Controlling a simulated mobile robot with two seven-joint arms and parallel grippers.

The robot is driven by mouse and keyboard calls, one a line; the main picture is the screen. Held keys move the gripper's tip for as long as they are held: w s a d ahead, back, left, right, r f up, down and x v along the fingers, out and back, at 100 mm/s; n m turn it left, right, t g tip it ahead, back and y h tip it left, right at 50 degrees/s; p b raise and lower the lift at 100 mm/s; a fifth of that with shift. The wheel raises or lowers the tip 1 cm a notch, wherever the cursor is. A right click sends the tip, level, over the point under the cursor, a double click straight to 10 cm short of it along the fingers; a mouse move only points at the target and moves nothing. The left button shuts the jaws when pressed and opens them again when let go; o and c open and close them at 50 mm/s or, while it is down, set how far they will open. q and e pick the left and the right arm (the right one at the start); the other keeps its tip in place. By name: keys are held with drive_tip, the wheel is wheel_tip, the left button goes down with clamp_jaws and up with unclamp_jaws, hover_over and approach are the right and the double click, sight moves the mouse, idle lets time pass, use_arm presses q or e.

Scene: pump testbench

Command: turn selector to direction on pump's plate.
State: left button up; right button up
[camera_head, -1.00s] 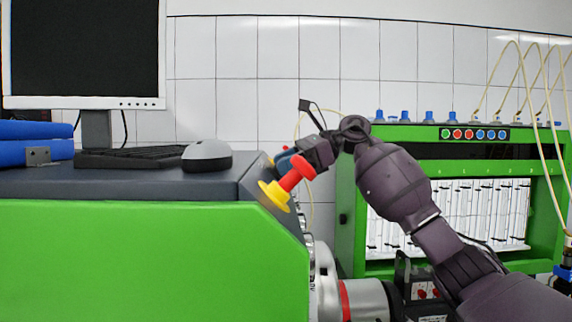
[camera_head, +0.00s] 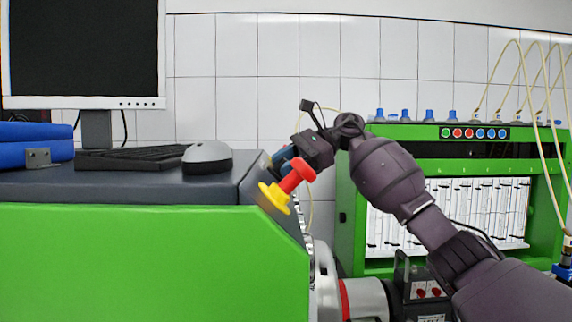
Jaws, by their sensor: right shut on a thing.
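My right gripper (camera_head: 292,153) is at the sloped control panel (camera_head: 262,198) on the right end of the green bench, behind the red emergency-stop button (camera_head: 297,174) with its yellow base. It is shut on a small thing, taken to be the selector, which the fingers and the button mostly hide. A blue part (camera_head: 281,155) shows at the fingertips; I cannot tell whether it belongs to the selector. The selector's pointing direction is not readable. The pump (camera_head: 368,300) stands low behind the bench, with a white label plate (camera_head: 432,318) partly cut off; its marking is unreadable. My left gripper is not in view.
A monitor (camera_head: 85,50), a keyboard (camera_head: 135,158) and a grey mouse (camera_head: 207,157) are on the bench top, with blue cases (camera_head: 35,145) at the left. A green test rack (camera_head: 345,225) with tubes stands at the right, behind my right arm.

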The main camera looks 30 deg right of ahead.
drive_tip(key=shift+r, duration=0.1)
drive_tip(key=o, duration=0.9)
drive_tip(key=shift+d, duration=0.1)
drive_tip(key=b+v, duration=0.1)
drive_tip(key=v, duration=0.9)
drive_tip(key=shift+s+d+r, duration=0.1)
drive_tip(key=shift+d+r, duration=0.1)
drive_tip(key=shift+d, duration=0.1)
